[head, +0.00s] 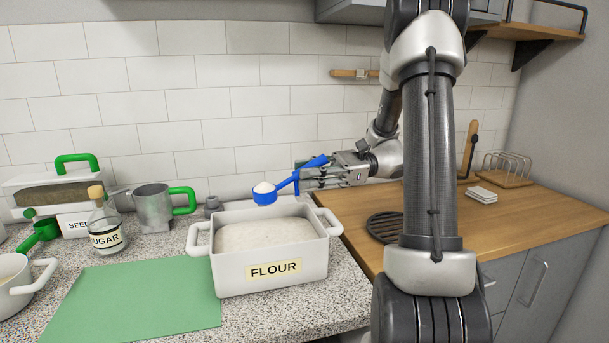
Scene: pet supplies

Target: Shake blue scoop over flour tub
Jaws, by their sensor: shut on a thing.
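The blue scoop (265,198) shows in the head view with a white heap of what looks like flour in its bowl. The bowl is above the back part of the flour tub (273,284) and looks clear of its contents. The tub is white, open, has a handle at each side and a "FLOUR" label, and is filled with pale flour. My gripper (310,178) is shut on the scoop's handle, to the right of the bowl. The handle rises to the right, and part of it is hidden by the fingers.
A green mat (140,300) lies left of the tub. A sugar bottle (106,225), metal cup (153,210), green scoop (40,233), seed box (60,195) and white pot (15,285) stand left. A black trivet (384,228) lies on the wooden counter at right.

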